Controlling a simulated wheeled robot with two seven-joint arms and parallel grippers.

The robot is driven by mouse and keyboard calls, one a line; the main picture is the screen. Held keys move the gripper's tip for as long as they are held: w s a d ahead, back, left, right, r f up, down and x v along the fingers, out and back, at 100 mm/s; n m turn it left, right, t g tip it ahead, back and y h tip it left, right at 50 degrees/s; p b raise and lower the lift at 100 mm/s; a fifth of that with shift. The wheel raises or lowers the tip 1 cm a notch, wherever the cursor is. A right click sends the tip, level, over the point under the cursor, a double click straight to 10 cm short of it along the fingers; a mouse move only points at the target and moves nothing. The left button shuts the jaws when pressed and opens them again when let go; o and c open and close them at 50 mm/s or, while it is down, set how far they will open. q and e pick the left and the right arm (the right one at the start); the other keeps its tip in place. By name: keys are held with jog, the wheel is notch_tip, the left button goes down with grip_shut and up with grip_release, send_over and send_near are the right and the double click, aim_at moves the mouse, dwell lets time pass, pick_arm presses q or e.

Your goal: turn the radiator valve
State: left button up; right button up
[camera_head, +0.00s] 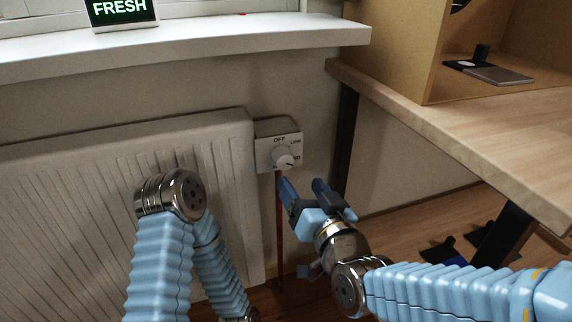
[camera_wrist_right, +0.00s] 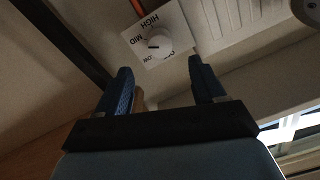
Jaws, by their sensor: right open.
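The radiator valve is a round white knob (camera_head: 284,156) on a pale square plate at the radiator's right end. The plate shows OFF and LOW, with other marks partly hidden. In the right wrist view the knob (camera_wrist_right: 158,45) is ahead, between and beyond the fingertips, with HIGH and MID readable on the plate. My right gripper (camera_head: 301,184) is open and empty, just below the knob and apart from it. Its two blue fingers (camera_wrist_right: 161,80) also show in the wrist view. My left arm is in front of the radiator; its gripper is not in view.
The white ribbed radiator (camera_head: 70,190) fills the left. A white sill (camera_head: 200,37) with a FRESH display (camera_head: 121,12) runs above. A wooden desk (camera_head: 450,125) juts out at the right. A thin reddish pipe (camera_head: 279,225) runs down below the valve.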

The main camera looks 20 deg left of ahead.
aim_at(286, 163)
jog(key=x, duration=0.9)
jog(key=shift+w+a, duration=0.2)
jog(key=shift+w, duration=0.05)
jog(key=c, duration=1.1)
jog(key=shift+o, duration=0.2)
jog(key=shift+b, duration=0.3)
